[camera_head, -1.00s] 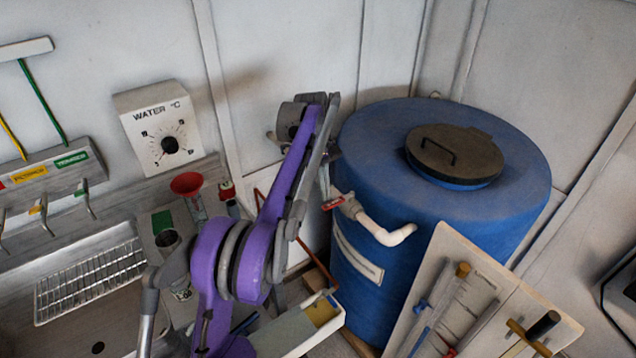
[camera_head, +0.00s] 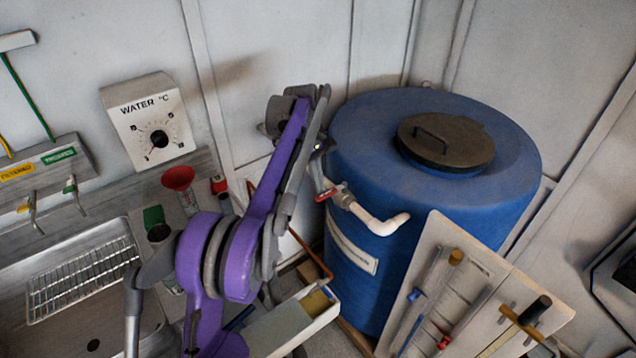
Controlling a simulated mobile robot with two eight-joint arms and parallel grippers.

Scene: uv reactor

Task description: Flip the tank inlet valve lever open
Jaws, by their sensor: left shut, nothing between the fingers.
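The large blue tank (camera_head: 355,225) stands in the corner with a dark round lid (camera_head: 470,150) on top. A white pipe (camera_head: 375,222) leads from its front left side to the inlet valve (camera_head: 343,197). The valve's small red lever (camera_head: 326,194) sticks out to the left. My left gripper (camera_head: 319,178), at the end of the purple arm, is shut and empty, just above and beside the red lever. Whether it touches the lever is too small to tell. My right gripper is out of view.
A tool board (camera_head: 430,235) leans in front of the tank at the right. A narrow tray (camera_head: 300,320) lies below the valve. The sink with a wire rack (camera_head: 85,280), a red funnel (camera_head: 178,178) and the water temperature dial box (camera_head: 155,125) are at the left.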

